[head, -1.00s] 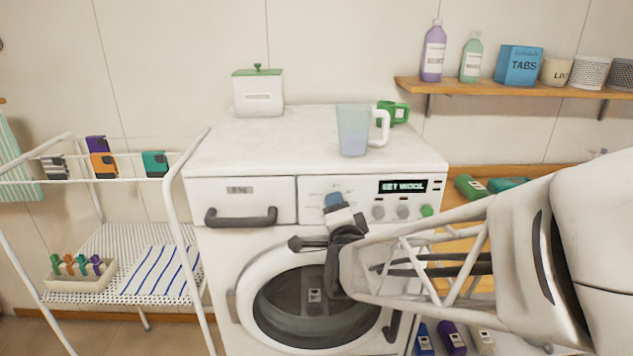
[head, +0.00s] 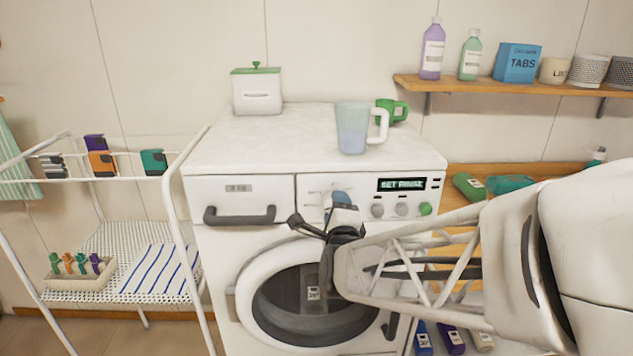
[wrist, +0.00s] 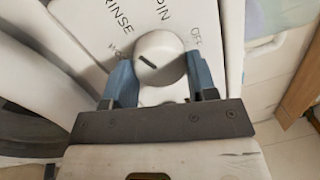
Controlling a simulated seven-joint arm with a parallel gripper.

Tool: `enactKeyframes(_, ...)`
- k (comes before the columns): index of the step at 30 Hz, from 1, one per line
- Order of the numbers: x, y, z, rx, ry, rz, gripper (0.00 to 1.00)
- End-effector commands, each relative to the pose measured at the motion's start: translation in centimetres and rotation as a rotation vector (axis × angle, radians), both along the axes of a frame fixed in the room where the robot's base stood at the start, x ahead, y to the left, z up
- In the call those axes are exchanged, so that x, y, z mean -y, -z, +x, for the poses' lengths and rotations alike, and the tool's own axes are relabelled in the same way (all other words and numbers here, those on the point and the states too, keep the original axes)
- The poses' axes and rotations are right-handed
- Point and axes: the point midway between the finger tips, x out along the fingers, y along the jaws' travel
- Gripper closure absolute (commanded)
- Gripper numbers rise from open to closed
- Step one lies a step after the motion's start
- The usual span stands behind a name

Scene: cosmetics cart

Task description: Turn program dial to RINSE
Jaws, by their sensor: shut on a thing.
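The white program dial (wrist: 158,52) sits between the two blue fingers of my gripper (wrist: 160,78) in the wrist view. My gripper is shut on the dial, one finger on each side. A short dark mark on the dial's face slants toward the upper left, the side of the printed RINSE label (wrist: 112,18). In the head view my gripper (head: 339,200) is at the washer's control panel and hides the dial. The washer's display (head: 402,184) appears to read SET RINSE.
The round door (head: 262,330) is below, the drawer handle (head: 240,215) to the left. A jug (head: 352,130) stands on the washer top (head: 240,145).

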Motion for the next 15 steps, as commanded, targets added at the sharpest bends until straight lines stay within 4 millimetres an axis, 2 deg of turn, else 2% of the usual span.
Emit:
enactKeyframes(8, 0.05, -0.02, 0.02, 0.001, 0.001, 0.0, 0.71)
enactKeyframes(9, 0.05, -0.03, 0.02, 0.001, 0.001, 0.0, 0.42)
enactKeyframes(13, 0.02, -0.02, 0.01, 0.0, 0.001, -0.001, 0.22)
enactKeyframes(15, 0.02, -0.01, 0.01, 0.0, 0.001, -0.001, 0.22)
